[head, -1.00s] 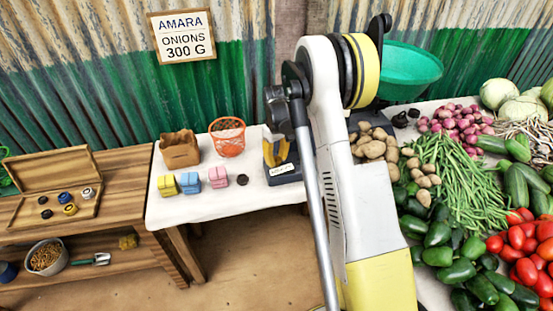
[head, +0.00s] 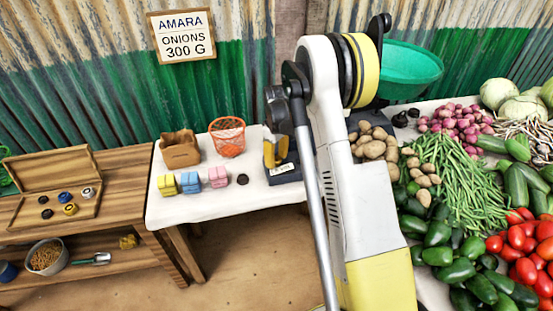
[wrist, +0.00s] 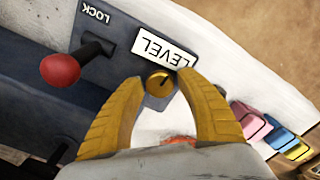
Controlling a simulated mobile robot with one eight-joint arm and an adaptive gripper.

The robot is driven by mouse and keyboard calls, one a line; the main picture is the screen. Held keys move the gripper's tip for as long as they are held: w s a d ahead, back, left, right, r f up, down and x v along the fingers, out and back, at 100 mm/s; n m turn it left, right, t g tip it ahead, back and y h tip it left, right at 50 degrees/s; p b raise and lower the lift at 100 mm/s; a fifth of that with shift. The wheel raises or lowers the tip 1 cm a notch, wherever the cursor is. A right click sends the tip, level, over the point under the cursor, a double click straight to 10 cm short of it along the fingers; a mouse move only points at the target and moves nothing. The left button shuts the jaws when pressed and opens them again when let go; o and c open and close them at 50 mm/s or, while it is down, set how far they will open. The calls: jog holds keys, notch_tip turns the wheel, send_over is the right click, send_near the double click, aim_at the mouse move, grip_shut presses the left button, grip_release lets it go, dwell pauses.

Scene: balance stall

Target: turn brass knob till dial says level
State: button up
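The brass knob (wrist: 160,83) is round with a dark slot across it, on the dark blue body of the balance (wrist: 100,65). A white plate reading LEVEL (wrist: 164,47) sits beside it, upside down in the wrist view. My gripper (wrist: 160,80) has yellow fingers, one on each side of the knob, with small gaps seeming to show. I cannot tell how deep the tips reach. In the head view my gripper (head: 275,150) is over the balance (head: 286,174), which my arm partly hides.
A red-tipped lever (wrist: 60,70) stands near the LOCK label (wrist: 97,13), close to one finger. Yellow, blue and pink blocks (head: 191,183) and an orange basket (head: 227,137) are on the white table. Vegetables fill the right side.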

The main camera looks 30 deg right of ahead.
aim_at(276, 159)
notch_tip(276, 159, up, 12)
dwell(0.7)
dwell(0.4)
jog(key=s+a+r+m+t, duration=0.2)
jog(key=s+a+r+t, duration=0.2)
jog(key=s+a+r, duration=0.85)
jog(key=s+a+f+m+t, duration=0.1)
jog(key=s+a, duration=0.4)
jog(key=s, duration=1)
jog(key=shift+a+m+t, duration=0.4)
jog(key=shift+m+t, duration=0.4)
jog(key=shift+t, duration=0.3)
jog(key=shift+w+f, duration=0.1)
